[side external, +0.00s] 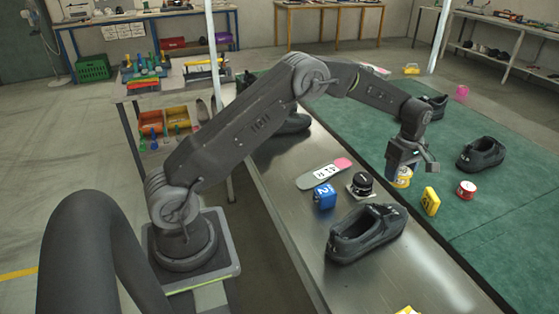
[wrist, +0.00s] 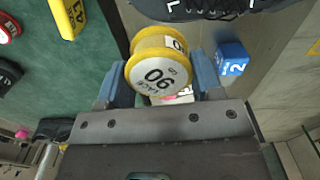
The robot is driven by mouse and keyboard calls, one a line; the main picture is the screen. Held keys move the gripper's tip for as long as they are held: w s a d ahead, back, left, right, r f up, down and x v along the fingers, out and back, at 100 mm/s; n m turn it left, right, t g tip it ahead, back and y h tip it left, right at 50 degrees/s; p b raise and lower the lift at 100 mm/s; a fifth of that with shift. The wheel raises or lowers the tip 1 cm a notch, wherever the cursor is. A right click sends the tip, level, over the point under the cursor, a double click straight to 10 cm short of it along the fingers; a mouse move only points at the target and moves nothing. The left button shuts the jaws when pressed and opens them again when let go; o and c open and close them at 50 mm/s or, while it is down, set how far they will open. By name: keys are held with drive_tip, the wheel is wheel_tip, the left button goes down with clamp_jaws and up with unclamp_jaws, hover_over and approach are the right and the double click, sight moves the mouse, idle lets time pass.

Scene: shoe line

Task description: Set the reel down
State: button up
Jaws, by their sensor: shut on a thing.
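A yellow reel (wrist: 160,72) with a white label reading 06 sits between the two blue fingers of my gripper (wrist: 161,80) in the wrist view. The gripper is shut on the reel. In the side view the reel (side external: 403,178) shows below my gripper (side external: 405,168), partly covered by the jaws. It is near the border of the metal strip and the green surface. I cannot tell whether it touches the surface.
A yellow block (side external: 430,201) and a red reel (side external: 467,190) stand to the right. A black reel (side external: 361,184), blue block (side external: 325,195), pink-and-white insole (side external: 324,173) and black shoe (side external: 366,234) are on the metal strip (side external: 430,275). Another shoe (side external: 480,154) lies on the green surface (side external: 505,220).

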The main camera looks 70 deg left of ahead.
drive_tip(key=s+a+n, duration=0.3)
drive_tip(key=a, duration=0.8)
drive_tip(key=s+a+n, duration=0.2)
drive_tip(key=s+a, duration=0.1)
drive_tip(key=a, duration=0.8)
drive_tip(key=n, duration=0.6)
hover_over(275, 159)
wheel_tip(275, 159, down, 10)
drive_tip(key=shift+d+f, duration=0.1)
drive_tip(key=shift+f, duration=2.25)
drive_tip(key=shift+f, duration=0.1)
drive_tip(key=shift+f, duration=0.1)
drive_tip(key=o, duration=0.9)
